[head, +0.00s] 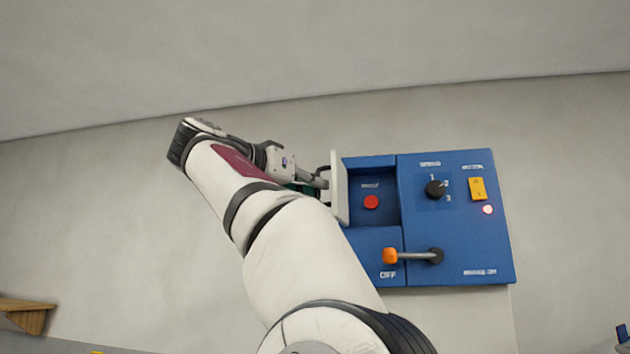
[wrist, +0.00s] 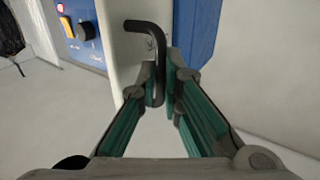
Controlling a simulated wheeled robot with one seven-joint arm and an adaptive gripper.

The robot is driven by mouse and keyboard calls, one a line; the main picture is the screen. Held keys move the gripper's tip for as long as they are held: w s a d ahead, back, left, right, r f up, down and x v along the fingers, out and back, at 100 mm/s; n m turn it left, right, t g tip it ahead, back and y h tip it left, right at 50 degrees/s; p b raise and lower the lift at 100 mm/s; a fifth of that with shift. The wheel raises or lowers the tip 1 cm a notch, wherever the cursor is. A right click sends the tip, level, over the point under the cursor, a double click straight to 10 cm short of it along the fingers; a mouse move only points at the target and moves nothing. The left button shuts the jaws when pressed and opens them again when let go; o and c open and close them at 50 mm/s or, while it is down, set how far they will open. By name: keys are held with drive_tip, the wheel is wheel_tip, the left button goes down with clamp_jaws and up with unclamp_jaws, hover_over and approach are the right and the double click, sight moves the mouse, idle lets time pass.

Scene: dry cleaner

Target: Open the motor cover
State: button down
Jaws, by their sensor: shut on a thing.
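The motor cover (head: 340,188) is a white flap at the left side of a recess in the blue control panel (head: 460,225). It stands out from the panel, seen nearly edge-on, and the recess with a red button (head: 371,202) is exposed. In the wrist view the cover (wrist: 127,60) fills the middle, with a bent black handle (wrist: 150,29) on it. My gripper (wrist: 160,86) is shut on the handle's lower end. In the head view my gripper (head: 318,184) is at the cover's left face, its fingertips partly hidden.
The panel also carries a black rotary knob (head: 435,189), a yellow switch (head: 477,188), a lit red lamp (head: 488,210) and an orange-tipped lever (head: 390,256) by the OFF label. A wooden shelf (head: 25,305) is at the far left. The wall left of the panel is bare.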

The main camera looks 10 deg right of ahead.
drive_tip(key=shift+d+r, duration=0.1)
idle(0.5)
drive_tip(key=c, duration=1.7)
unclamp_jaws()
drive_tip(key=shift+w+d, duration=0.15)
drive_tip(key=shift+a, duration=0.2)
drive_tip(key=shift+v, duration=3.7)
drive_tip(key=shift+d, duration=0.1)
